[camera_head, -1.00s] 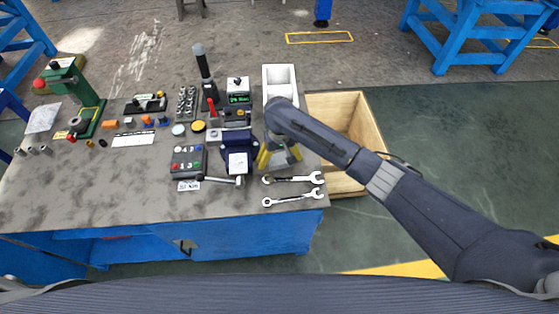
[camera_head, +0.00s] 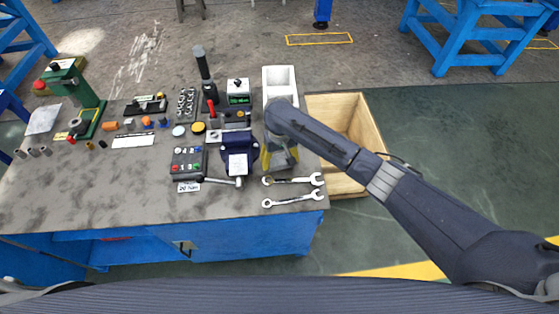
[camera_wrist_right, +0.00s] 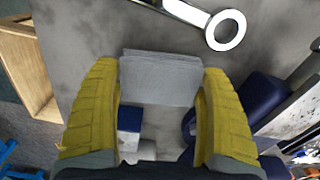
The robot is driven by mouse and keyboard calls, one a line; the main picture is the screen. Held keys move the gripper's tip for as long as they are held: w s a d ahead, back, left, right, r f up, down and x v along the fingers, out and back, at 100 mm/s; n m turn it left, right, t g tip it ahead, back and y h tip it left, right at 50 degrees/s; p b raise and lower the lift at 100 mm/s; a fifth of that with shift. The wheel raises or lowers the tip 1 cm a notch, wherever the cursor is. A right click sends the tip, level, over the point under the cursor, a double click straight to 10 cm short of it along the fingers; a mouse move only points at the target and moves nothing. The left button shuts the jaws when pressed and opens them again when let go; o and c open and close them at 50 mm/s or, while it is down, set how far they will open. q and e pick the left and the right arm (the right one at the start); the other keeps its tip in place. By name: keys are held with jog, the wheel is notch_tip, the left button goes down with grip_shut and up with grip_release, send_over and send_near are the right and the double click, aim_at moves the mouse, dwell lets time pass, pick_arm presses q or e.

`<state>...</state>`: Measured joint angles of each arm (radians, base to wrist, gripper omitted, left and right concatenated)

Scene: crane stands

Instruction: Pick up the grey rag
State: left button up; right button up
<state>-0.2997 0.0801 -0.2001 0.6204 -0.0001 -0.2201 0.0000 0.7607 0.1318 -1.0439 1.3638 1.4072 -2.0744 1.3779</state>
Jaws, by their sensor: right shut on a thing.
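The grey rag (camera_wrist_right: 160,80) is a folded, flat-topped block of cloth. In the right wrist view it sits between the two yellow fingers of my right gripper (camera_wrist_right: 161,85), which touch its left and right sides. In the head view my right gripper (camera_head: 280,156) points down at the right end of the bench, with the rag (camera_head: 281,160) between its fingers. The gripper is shut on the rag. I cannot tell whether the rag is clear of the bench top. My left gripper is not in view.
A blue vise (camera_head: 238,146) stands close left of the gripper. Two wrenches (camera_head: 293,190) lie in front of it. A white bin (camera_head: 280,80) is behind it, and an open wooden crate (camera_head: 372,125) stands right of the bench. The bench's front left is clear.

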aim_at(279, 159)
notch_tip(279, 159, up, 20)
jog(key=shift+f, duration=0.15)
dwell(0.5)
